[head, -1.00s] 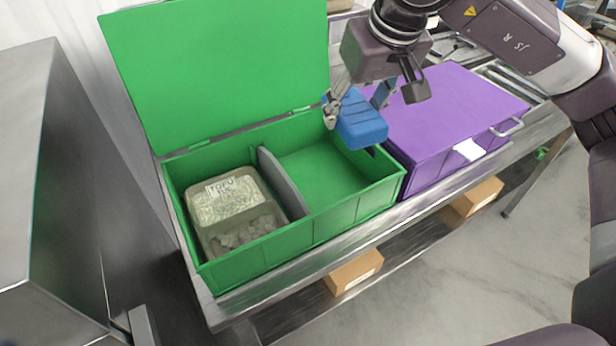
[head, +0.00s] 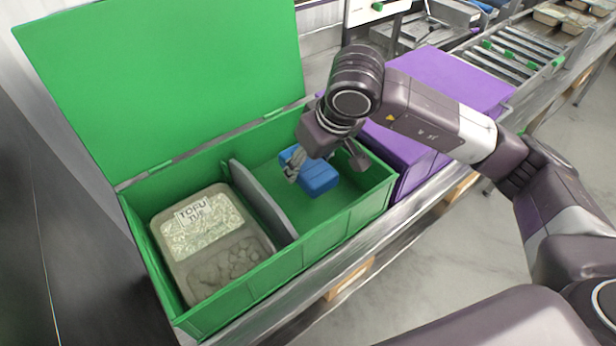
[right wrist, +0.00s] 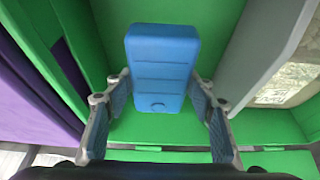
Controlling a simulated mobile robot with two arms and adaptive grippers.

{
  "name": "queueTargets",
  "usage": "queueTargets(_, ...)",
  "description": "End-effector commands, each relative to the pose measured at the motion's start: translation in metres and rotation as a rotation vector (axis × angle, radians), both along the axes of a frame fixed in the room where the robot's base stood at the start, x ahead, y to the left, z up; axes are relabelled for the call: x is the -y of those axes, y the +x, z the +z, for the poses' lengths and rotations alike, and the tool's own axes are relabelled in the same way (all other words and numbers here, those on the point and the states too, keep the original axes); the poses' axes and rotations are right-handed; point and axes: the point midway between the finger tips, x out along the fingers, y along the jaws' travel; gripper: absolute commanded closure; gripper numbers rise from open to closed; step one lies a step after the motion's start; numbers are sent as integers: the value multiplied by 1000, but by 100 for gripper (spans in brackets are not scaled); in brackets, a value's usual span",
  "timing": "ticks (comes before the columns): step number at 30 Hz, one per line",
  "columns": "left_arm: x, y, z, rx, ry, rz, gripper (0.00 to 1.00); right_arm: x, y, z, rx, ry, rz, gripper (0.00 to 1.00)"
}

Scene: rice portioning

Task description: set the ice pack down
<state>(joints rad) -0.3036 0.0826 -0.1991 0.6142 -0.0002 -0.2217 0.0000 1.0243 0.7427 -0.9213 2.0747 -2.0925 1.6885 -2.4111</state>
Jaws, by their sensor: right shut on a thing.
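The blue ice pack (head: 318,179) is in the right compartment of the open green box (head: 345,222), toward its back. It also shows in the right wrist view (right wrist: 161,68), between the two fingers. My right gripper (head: 322,163) reaches down into that compartment and is shut on the ice pack. In the right wrist view my right gripper (right wrist: 163,88) has one finger on each side of it. I cannot tell whether the pack touches the box floor. My left gripper is not in view.
A grey divider (head: 262,203) splits the green box. A tub labelled tofu (head: 212,232) fills the left compartment. The green lid (head: 165,75) stands open behind. A closed purple box (head: 440,80) is to the right, with a roller conveyor (head: 505,62) beyond.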

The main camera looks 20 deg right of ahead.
Motion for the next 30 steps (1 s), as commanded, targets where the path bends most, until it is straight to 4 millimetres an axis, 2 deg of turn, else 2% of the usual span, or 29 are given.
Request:
queueTargets(1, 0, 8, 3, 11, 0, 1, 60, 0, 0, -6, -1, 0, -1, 84)
queueTargets(5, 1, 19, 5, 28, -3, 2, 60, 0, 1, -16, 2, 1, 0, 84)
queueTargets(15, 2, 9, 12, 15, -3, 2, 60, 0, 0, -54, 1, 1, -1, 84)
queueTargets(27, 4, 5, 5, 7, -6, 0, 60, 0, 1, -59, 3, 0, 1, 84)
queueTargets(28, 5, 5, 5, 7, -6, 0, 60, 0, 0, -60, 1, -1, 1, 49)
queueTargets(30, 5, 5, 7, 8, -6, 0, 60, 0, 0, -59, 1, -1, 0, 41)
